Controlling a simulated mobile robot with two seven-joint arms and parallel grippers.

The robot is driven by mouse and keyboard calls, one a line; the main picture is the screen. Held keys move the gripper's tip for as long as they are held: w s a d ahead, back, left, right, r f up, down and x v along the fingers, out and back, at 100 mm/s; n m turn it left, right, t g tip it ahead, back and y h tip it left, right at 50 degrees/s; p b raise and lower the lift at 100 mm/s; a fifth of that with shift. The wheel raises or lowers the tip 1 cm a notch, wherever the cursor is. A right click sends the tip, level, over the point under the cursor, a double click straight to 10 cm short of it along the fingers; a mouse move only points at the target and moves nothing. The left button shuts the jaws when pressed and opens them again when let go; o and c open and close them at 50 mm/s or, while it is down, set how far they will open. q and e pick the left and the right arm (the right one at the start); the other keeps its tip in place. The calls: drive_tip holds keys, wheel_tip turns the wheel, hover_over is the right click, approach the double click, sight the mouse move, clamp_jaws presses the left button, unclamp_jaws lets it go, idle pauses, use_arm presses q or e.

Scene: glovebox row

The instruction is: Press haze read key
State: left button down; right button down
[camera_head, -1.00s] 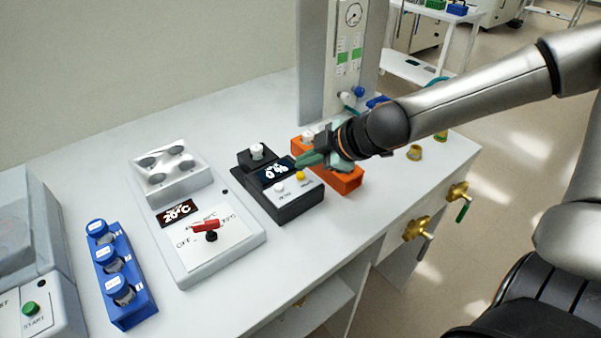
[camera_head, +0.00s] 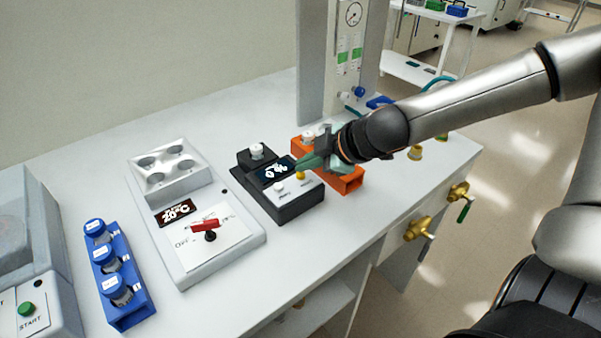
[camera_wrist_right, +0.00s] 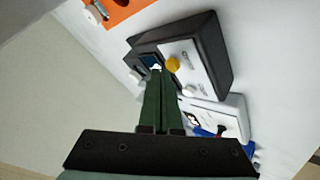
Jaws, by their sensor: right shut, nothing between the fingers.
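The black haze meter (camera_head: 290,207) stands on the bench with a dark display (camera_head: 276,170) and two keys on its sloped face. One key is yellow (camera_head: 300,176) and one is white (camera_head: 280,189); their labels are too small to read. My right gripper (camera_head: 300,164) is shut and empty, its green fingertips over the display edge, close to the yellow key. The right wrist view shows the fingertips (camera_wrist_right: 155,72) beside the yellow key (camera_wrist_right: 173,64); I cannot tell whether they touch the meter. My left gripper is not in view.
An orange rack (camera_head: 345,183) stands right behind the meter, partly under my right gripper. A blue vial rack (camera_head: 130,303) is further left. Bench front is clear.

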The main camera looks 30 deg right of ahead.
drive_tip(key=shift+f+b, duration=0.3)
drive_tip(key=shift+f, duration=0.05)
drive_tip(key=shift+r, duration=0.15)
idle(0.4)
drive_tip(key=shift+r+p, duration=0.7)
drive_tip(key=shift+p, duration=0.1)
drive_tip(key=shift+r, duration=0.1)
wheel_tip(320, 180, up, 5)
drive_tip(key=p, duration=0.4)
drive_tip(key=shift+p, duration=0.4)
drive_tip(key=shift+s, duration=0.1)
